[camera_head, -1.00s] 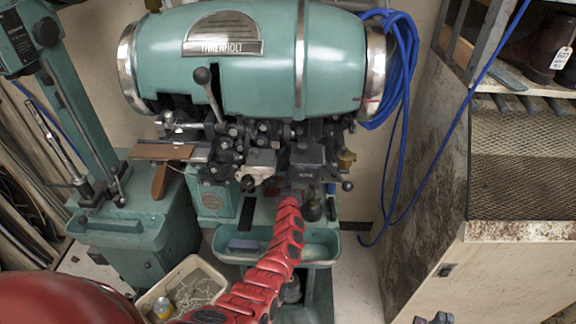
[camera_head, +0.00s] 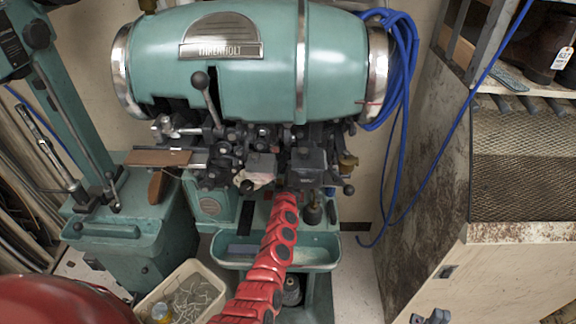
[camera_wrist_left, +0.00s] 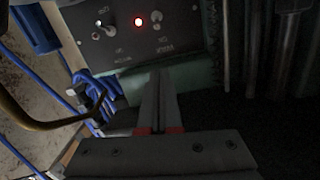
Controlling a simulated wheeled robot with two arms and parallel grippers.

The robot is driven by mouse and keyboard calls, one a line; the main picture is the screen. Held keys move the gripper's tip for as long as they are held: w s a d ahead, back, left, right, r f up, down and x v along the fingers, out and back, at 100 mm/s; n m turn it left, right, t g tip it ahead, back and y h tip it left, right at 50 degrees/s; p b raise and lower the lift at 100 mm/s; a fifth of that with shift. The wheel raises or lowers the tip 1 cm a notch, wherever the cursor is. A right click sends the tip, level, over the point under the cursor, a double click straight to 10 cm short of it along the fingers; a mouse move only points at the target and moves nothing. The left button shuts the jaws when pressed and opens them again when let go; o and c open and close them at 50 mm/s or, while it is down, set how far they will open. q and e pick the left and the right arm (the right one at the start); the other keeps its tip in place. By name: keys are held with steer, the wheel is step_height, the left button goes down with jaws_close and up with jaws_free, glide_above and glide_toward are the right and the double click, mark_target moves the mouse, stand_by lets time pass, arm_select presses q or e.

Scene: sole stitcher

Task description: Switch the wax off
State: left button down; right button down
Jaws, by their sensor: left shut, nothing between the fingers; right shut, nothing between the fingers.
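A dark switch panel (camera_wrist_left: 135,40) shows in the left wrist view, upside down. It bears one toggle switch (camera_wrist_left: 106,29) on the left, a lit red lamp (camera_wrist_left: 138,22) in the middle and another toggle (camera_wrist_left: 156,20) on the right. The labels are too small to read surely. My left gripper (camera_wrist_left: 160,75) is shut and empty, its fingers pointing at the panel's lower edge in that picture; contact cannot be told. In the head view my red left arm (camera_head: 275,250) reaches under the machine's head, which hides the fingers.
The green stitching machine (camera_head: 250,70) has a lever and many protruding parts at its front. A blue cable (camera_head: 403,70) hangs on its right. A bin (camera_head: 190,285) stands lower left. A wooden cabinet (camera_head: 500,270) stands on the right.

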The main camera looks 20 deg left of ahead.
mark_target(290, 164)
arm_select(q)
steer(key=shift+s+d+r, duration=0.1)
steer(key=shift+d+r, duration=0.05)
steer(key=shift+r, duration=0.1)
steer(key=shift+w+a+f+b, duration=0.45)
steer(key=shift+w+f+b, duration=0.25)
steer(key=shift+w+b, duration=0.75)
steer(key=shift+w+a+f+b, duration=0.4)
steer(key=shift+w+f+b, duration=0.3)
steer(key=shift+w+b, duration=0.8)
steer(key=shift+w+a+f+b, duration=0.45)
steer(key=shift+w+f+b, duration=0.25)
steer(key=shift+w+b, duration=0.75)
steer(key=shift+s+b, duration=0.3)
